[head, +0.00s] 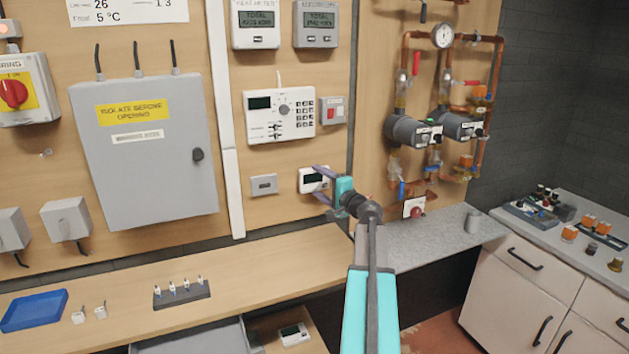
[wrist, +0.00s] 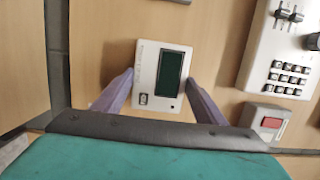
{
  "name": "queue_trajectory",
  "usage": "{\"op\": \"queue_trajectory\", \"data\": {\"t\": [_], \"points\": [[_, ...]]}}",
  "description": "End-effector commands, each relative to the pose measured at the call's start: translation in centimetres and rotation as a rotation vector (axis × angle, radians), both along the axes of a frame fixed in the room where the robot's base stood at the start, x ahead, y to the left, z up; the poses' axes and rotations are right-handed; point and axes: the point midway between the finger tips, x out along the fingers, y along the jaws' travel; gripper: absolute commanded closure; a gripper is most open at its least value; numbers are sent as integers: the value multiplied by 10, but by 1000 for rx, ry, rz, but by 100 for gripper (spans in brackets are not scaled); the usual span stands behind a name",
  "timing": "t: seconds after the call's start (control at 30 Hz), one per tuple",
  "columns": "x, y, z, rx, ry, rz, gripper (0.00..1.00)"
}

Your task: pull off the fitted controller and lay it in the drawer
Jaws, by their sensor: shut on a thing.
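The fitted controller, a small white box with a dark screen (head: 311,181), is at the wooden wall panel, below the larger white control unit. In the wrist view the controller (wrist: 146,99) sits between the two purple fingers. My gripper (head: 318,184) is shut on it, one finger along each side. Whether its back still touches the wall I cannot tell. The grey drawer (head: 192,339) is open below the worktop at the bottom edge, and only part of its inside shows. A second white controller (head: 293,334) lies on a wooden surface right of the drawer.
A grey blank plate (head: 264,185) is left of the controller, and a red-switch box (head: 333,110) is above right. The worktop (head: 110,300) holds a blue tray (head: 34,310) and a dark rack (head: 182,295). Copper pipes and pumps (head: 405,130) stand to the right.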

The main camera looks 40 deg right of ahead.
Motion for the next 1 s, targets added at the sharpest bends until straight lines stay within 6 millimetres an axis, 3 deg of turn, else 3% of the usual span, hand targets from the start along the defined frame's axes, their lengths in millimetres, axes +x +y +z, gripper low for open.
{"op": "queue_trajectory", "data": {"t": [1.0], "points": [[-37, 16, 0, 0, -1, 0, 58]]}}
